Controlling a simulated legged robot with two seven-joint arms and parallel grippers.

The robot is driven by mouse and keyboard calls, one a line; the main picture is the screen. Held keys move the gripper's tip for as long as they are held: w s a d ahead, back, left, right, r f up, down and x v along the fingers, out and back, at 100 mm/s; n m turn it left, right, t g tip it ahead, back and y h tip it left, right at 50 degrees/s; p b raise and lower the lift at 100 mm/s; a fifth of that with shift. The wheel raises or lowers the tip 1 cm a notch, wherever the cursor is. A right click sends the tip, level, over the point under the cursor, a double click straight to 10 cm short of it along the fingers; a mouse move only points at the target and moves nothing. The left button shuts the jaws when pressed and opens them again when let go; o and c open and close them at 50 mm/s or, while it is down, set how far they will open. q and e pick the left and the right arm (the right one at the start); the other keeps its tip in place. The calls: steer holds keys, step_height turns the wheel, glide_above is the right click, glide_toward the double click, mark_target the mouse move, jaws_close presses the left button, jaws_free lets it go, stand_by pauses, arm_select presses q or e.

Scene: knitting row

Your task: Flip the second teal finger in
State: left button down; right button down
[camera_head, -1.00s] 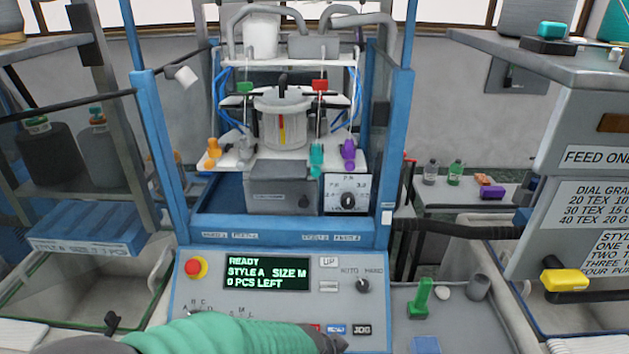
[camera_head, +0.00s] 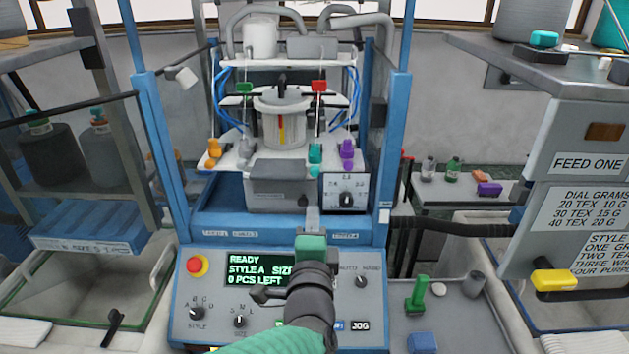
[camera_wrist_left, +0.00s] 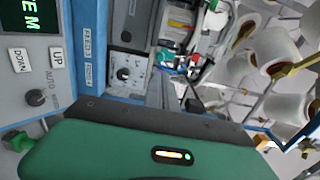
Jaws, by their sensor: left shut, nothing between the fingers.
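A teal finger (camera_head: 315,154) stands at the front right of the machine's white plate (camera_head: 235,155), just left of a purple finger (camera_head: 347,150). In the left wrist view small teal and purple bits (camera_wrist_left: 168,68) show beyond my fingers, too small to tell apart. My left gripper (camera_head: 312,217) is shut and empty. It points toward the machine, in front of the control panel and below the teal finger in the picture, apart from it. Its grey fingers (camera_wrist_left: 160,92) also show in the left wrist view. My right gripper is out of view.
An orange finger (camera_head: 213,152) stands at the plate's left. The blue frame posts (camera_head: 160,150) flank the opening. The control panel (camera_head: 210,300) with its red stop button (camera_head: 197,265) lies below my left arm. A dial box (camera_head: 346,190) sits below the purple finger.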

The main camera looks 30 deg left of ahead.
mark_target(315, 173)
arm_select(q)
steer(key=p+x, duration=1)
steer(key=x, duration=0.3)
steer(key=shift+d+f, duration=0.1)
steer(key=shift+w+p, duration=0.25)
steer(key=shift+p, duration=0.05)
steer(key=shift+s, duration=0.1)
steer(key=x, duration=0.3)
steer(key=shift+b, duration=0.3)
steer(key=shift+r, duration=0.25)
